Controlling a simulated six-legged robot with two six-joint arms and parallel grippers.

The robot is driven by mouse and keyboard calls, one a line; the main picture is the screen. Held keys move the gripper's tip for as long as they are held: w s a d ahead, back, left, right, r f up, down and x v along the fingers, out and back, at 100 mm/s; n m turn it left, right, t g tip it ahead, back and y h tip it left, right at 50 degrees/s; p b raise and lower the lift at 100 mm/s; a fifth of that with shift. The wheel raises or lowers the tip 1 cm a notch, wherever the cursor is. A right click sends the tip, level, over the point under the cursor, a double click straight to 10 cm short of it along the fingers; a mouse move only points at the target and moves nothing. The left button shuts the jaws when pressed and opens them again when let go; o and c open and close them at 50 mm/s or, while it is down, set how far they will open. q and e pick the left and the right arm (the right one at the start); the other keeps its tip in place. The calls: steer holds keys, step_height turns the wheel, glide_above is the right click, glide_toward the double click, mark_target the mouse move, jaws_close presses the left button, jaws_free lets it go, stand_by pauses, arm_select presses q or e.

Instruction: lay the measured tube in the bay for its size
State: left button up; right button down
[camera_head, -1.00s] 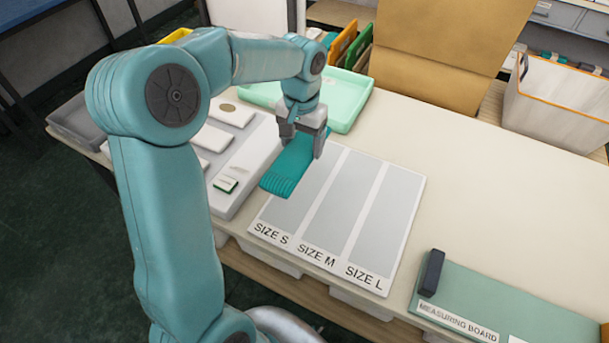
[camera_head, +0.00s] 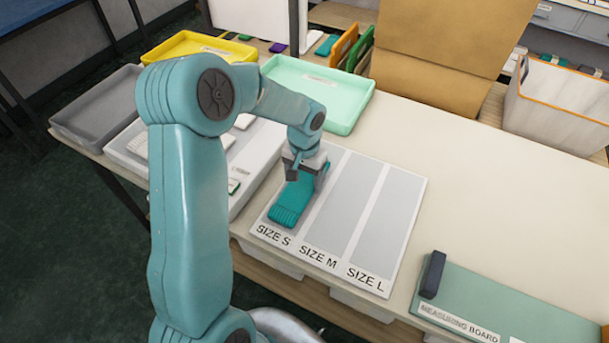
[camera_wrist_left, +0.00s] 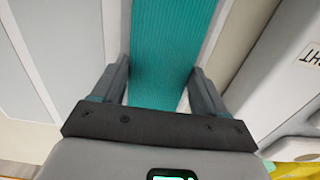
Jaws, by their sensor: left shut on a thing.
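The teal ribbed knitted tube (camera_head: 290,204) is at the SIZE S bay of the white size board (camera_head: 343,262), its near end just above the SIZE S label. My left gripper (camera_head: 305,172) is shut on the tube near its far end. In the left wrist view the tube (camera_wrist_left: 168,50) runs between the two fingers of the gripper (camera_wrist_left: 160,88). The SIZE M bay (camera_head: 338,205) and SIZE L bay (camera_head: 385,222) are bare. I cannot tell if the tube fully touches the board. My right gripper is not in view.
A green measuring board (camera_head: 500,310) with a dark block (camera_head: 432,274) lies at the front right. A mint tray (camera_head: 345,105), a yellow tray (camera_head: 190,45) and a grey tray (camera_head: 95,112) stand at the back and left.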

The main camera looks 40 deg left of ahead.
mark_target(305, 179)
arm_select(q)
steer(key=shift+f, duration=0.25)
steer(key=o, duration=1)
steer(key=shift+w, duration=0.1)
steer(key=shift+r, duration=0.1)
steer(key=shift+r, duration=0.45)
step_height(305, 179, up, 12)
steer(key=shift+f, duration=0.25)
